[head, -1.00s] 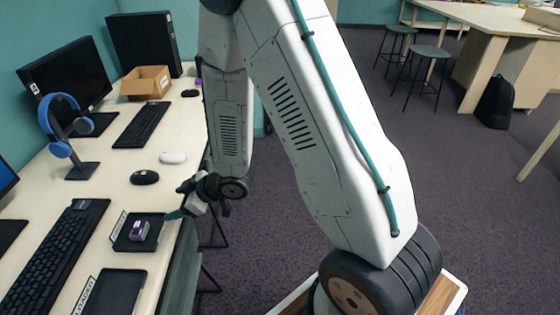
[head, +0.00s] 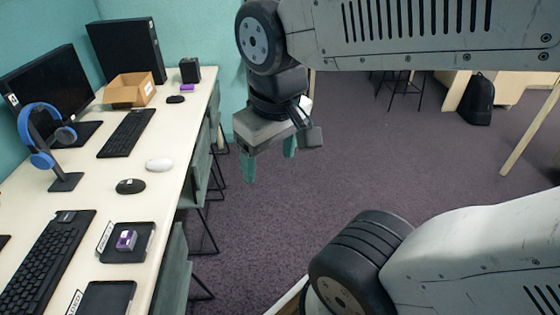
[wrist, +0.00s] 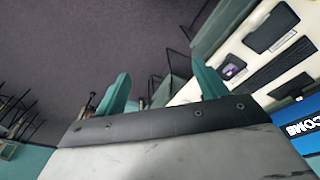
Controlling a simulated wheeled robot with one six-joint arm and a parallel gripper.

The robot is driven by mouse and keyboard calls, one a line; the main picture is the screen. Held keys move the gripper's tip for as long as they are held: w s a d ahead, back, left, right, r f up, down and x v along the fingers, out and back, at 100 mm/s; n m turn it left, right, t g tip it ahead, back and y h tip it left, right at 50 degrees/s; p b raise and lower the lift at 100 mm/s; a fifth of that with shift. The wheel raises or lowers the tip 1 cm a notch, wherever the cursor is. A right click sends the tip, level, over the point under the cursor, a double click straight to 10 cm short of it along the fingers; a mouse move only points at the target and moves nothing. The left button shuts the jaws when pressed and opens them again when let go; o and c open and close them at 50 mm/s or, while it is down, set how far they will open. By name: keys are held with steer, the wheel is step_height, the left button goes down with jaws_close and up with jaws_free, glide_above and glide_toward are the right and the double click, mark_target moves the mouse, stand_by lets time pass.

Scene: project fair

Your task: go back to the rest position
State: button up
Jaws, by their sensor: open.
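My gripper (head: 269,163) hangs over the floor to the right of the long desk (head: 168,190), clear of it, with its teal fingers pointing down. In the wrist view my gripper (wrist: 160,92) shows its two teal fingers spread wide with nothing between them. My arm is folded high, across the top right of the head view.
A small purple item (head: 126,240) sits in a black tray (head: 143,242) on the desk; a second black tray (head: 108,298) lies nearer. Mice, keyboards, blue headphones (head: 40,140) and a cardboard box (head: 130,88) share the desk. Chairs stand along its right edge. Open carpet lies right.

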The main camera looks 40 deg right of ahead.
steer(key=shift+s+a+r+g, duration=0.2)
steer(key=shift+s, duration=0.6)
steer(key=shift+s+a+r+g, duration=0.15)
steer(key=shift+s+g, duration=0.05)
steer(key=shift+s, duration=0.6)
